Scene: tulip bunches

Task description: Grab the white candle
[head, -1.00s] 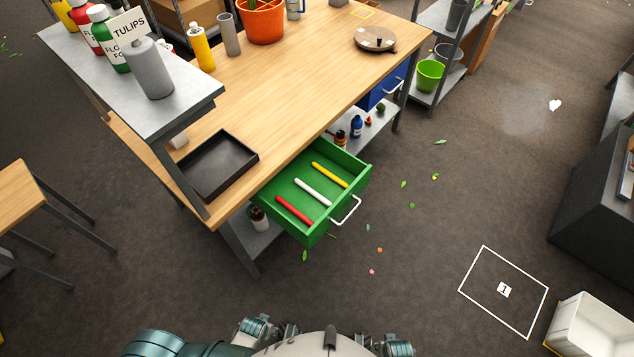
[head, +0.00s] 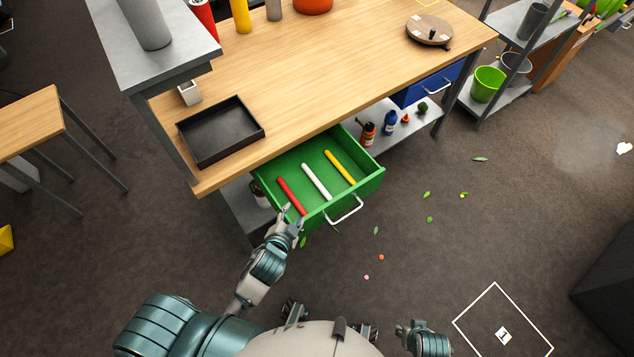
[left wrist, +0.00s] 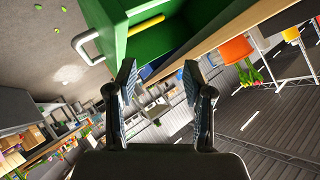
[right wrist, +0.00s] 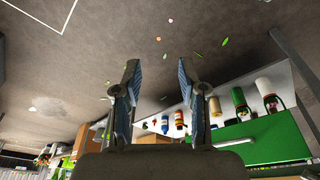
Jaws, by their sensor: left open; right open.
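The white candle (head: 317,182) lies in the open green drawer (head: 368,187), between a red candle (head: 291,196) on its left and a yellow candle (head: 340,167) on its right. My left gripper (head: 291,217) is open and empty at the drawer's front left corner, close to the near end of the red candle. In the left wrist view its two fingers (left wrist: 160,85) are apart, with the green drawer above them. My right gripper (right wrist: 158,85) is open and empty, low near my body and away from the drawer. The white candle is not visible in either wrist view.
A wooden workbench (head: 330,75) stands above the drawer, with a black tray (head: 258,146) near its front left. The drawer's white handle (head: 345,212) sticks out toward me. A shelf with bottles (head: 389,122) is right of the drawer.

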